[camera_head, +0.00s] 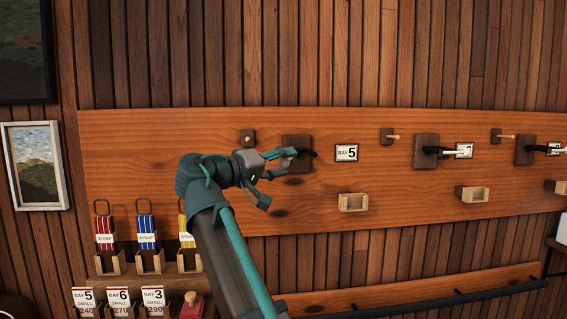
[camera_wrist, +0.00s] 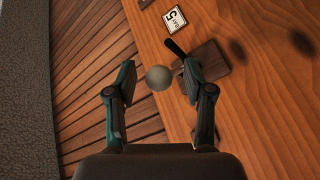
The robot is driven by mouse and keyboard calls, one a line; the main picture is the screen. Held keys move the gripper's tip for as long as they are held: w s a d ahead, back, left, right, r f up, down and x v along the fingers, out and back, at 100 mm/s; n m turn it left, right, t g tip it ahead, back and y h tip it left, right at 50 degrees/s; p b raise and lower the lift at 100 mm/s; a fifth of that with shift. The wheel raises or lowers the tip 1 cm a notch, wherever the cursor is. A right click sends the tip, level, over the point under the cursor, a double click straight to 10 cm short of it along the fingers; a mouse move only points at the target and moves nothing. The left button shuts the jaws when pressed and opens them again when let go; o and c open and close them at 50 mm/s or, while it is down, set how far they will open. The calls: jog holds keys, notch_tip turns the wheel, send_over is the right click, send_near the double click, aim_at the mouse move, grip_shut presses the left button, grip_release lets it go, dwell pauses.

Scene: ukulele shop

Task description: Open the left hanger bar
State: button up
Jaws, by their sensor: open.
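The left hanger has a dark wooden block (camera_head: 297,141) on the wall board, left of the BAY 5 sign (camera_head: 346,152). Its short black bar (camera_head: 315,154) shows at the block's right side. My gripper (camera_head: 281,174) is open in front of this block and partly covers it. In the wrist view the fingers (camera_wrist: 159,88) are apart, with a pale round knob (camera_wrist: 159,77) between them in the picture; I cannot tell whether it touches them. The block (camera_wrist: 208,68) and black bar (camera_wrist: 175,47) show beyond the right finger.
A small peg mount (camera_head: 247,138) sits up-left of the block. A small wooden holder (camera_head: 353,202) is below the sign. Strap boxes (camera_head: 150,262) and a red item (camera_head: 190,307) are at lower left.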

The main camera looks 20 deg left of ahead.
jog(key=v, duration=1.1)
jog(key=shift+s+a, duration=0.2)
jog(key=shift+s, duration=0.05)
